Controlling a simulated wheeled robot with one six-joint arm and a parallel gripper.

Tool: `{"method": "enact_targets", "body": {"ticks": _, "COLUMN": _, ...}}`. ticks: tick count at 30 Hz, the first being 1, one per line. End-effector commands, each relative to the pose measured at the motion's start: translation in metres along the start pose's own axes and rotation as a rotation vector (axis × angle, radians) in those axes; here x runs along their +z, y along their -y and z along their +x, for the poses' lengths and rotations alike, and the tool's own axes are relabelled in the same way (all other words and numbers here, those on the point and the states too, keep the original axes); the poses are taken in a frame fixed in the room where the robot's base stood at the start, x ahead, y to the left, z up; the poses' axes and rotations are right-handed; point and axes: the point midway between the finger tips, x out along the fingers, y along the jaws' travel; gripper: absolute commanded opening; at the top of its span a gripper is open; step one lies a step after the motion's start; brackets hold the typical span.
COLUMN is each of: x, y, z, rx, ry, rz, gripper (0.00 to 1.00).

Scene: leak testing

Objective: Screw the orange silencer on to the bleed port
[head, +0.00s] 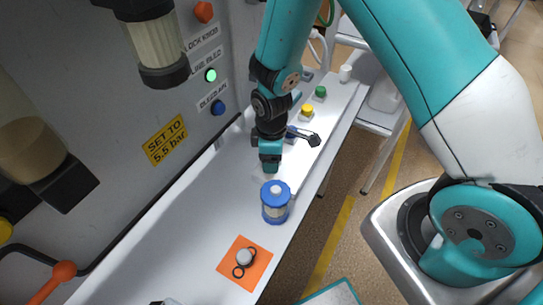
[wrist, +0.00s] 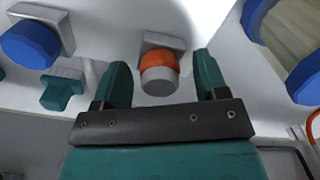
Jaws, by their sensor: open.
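An orange ring with a round grey end, which looks like the silencer (wrist: 158,72), sits on a grey square block in the wrist view. I cannot tell whether it is fully threaded on; the block may be the bleed port (wrist: 152,42). My gripper (wrist: 162,80) is open, its two teal fingers standing on either side of the piece with a gap on both sides. In the head view my gripper (head: 270,172) points down close above the white bench and hides the piece.
A blue-capped jar (head: 275,203) stands near my gripper. An orange mat (head: 232,272) with small rings lies at the front of the bench. Green (head: 320,92) and yellow (head: 307,110) caps stand behind. The grey panel (head: 110,110) rises on the left. The bench front left is clear.

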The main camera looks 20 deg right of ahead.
Motion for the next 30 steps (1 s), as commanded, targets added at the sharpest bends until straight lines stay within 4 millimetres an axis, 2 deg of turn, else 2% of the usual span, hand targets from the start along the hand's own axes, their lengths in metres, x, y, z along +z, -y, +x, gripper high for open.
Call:
{"method": "enact_targets", "body": {"ticks": 3, "x": 0.0001, "y": -0.0001, "z": -0.0003, "rx": 0.0, "ry": 0.0, "rz": -0.193, "gripper": 0.67}}
{"method": "enact_targets", "body": {"ticks": 7, "x": 0.0001, "y": -0.0001, "z": -0.0002, "rx": 0.0, "ry": 0.0, "rz": -0.344, "gripper": 0.67}}
{"method": "enact_targets", "body": {"ticks": 16, "x": 0.0001, "y": -0.0001, "z": 0.0001, "rx": 0.0, "ry": 0.0, "rz": -0.391, "gripper": 0.67}}
{"method": "enact_targets", "body": {"ticks": 24, "x": 0.0002, "y": 0.0, "z": 0.0001, "rx": 0.0, "ry": 0.0, "rz": -0.389, "gripper": 0.05}}
{"method": "enact_targets", "body": {"ticks": 25, "x": 0.0002, "y": 0.0, "z": 0.0001, "rx": 0.0, "ry": 0.0, "rz": -0.389, "gripper": 0.0}}
{"method": "enact_targets", "body": {"ticks": 30, "x": 0.0002, "y": 0.0, "z": 0.0004, "rx": 0.0, "ry": 0.0, "rz": -0.387, "gripper": 0.0}}
